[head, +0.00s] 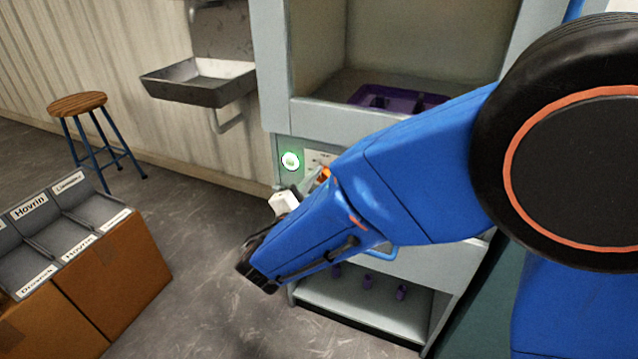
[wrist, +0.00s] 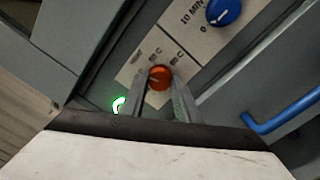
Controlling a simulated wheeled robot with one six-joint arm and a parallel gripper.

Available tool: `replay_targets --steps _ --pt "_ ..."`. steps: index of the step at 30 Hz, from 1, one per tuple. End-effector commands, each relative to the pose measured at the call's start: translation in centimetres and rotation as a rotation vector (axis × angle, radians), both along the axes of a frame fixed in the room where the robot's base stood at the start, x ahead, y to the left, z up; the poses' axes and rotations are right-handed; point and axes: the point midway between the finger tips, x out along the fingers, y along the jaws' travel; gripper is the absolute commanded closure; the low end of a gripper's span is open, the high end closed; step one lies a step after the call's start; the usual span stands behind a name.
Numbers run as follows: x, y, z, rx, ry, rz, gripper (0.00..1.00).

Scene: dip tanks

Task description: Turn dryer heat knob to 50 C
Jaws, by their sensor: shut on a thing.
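The dryer's orange heat knob (wrist: 160,77) is on a pale label plate (wrist: 133,66) in the wrist view. The knob's pale pointer line is partly visible, pointing to the left. In the head view a small orange part of the knob (head: 324,173) shows beside my blue arm, which hides most of the panel.
A blue knob (wrist: 223,11) marked "10 MIN" and "0" is close by. A blue handle (wrist: 285,112) juts out at the right. A green light (head: 290,161) glows on the dryer. Purple trays (head: 400,100) sit inside it. Boxes (head: 125,265) stand at left, beyond open floor.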

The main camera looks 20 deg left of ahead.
Motion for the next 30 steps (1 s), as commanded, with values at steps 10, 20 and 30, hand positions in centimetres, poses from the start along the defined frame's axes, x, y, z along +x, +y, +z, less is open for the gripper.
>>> replay_targets --steps 10,20,30 --pt "-0.03 -0.04 -0.12 0.326 -0.026 -0.001 0.94" --pt "-0.03 -0.02 -0.21 0.604 -0.047 -0.001 0.94" --pt "-0.02 -0.04 -0.28 0.774 -0.060 -0.003 0.94"
